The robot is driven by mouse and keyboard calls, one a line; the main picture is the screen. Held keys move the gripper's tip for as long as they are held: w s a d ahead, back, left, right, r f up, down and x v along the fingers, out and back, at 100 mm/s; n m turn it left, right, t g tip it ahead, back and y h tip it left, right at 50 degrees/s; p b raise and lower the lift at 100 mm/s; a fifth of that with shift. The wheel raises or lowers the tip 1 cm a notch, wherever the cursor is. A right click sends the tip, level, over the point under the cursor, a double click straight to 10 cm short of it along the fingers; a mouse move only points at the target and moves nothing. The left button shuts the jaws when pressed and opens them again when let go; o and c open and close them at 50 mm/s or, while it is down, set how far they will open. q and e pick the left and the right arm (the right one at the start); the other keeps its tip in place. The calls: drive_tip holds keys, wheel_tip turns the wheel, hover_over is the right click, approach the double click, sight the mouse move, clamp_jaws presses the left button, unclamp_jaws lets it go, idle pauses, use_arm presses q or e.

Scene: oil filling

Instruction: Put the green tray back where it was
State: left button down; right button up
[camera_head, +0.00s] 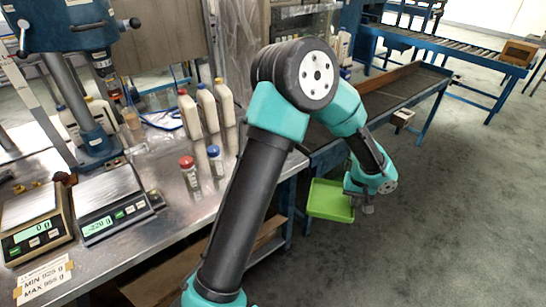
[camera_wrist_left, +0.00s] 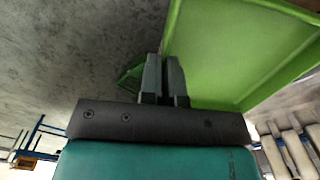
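The green tray (camera_head: 329,200) is a shallow, rectangular, bright green tray. In the head view it is off the right side of the workbench, above the grey floor. My left gripper (camera_head: 366,206) is at the tray's right edge; its fingertips are too small to make out there. In the left wrist view the fingers (camera_wrist_left: 164,78) are close together at the edge of the tray (camera_wrist_left: 238,50), pinching its wall. A smaller green part shows left of the fingers. The inside of the tray that shows looks empty. My right gripper is not in view.
Two digital scales stand on the metal bench: the left one (camera_head: 34,222) reads 0 g, the right one (camera_head: 110,202) reads about -220 g with a bare plate. Bottles (camera_head: 188,114) and small red- and blue-capped containers (camera_head: 189,172) stand behind. A conveyor (camera_head: 405,85) lies beyond.

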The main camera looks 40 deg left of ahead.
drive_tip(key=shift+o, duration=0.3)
use_arm(q)
drive_tip(key=shift+a, duration=0.15)
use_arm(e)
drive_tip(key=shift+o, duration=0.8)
use_arm(q)
drive_tip(key=shift+a, duration=0.35)
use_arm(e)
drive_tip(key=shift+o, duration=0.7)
use_arm(q)
drive_tip(key=s+a+m, duration=0.1)
drive_tip(key=a, duration=0.3)
drive_tip(key=s+a+m, duration=0.1)
drive_tip(key=a, duration=0.4)
drive_tip(key=s+a+f+m, duration=0.1)
drive_tip(key=a, duration=0.3)
drive_tip(key=shift+s+a+m, duration=0.2)
drive_tip(key=shift+a+m, duration=0.1)
drive_tip(key=shift+a, duration=0.1)
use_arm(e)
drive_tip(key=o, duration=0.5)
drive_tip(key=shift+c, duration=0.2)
use_arm(q)
drive_tip(key=s+a+m, duration=0.3)
drive_tip(key=s+a, duration=0.4)
drive_tip(key=a, duration=0.5)
drive_tip(key=shift+a+f+m, duration=0.2)
drive_tip(key=shift+a+m, duration=0.15)
drive_tip(key=shift+m, duration=0.05)
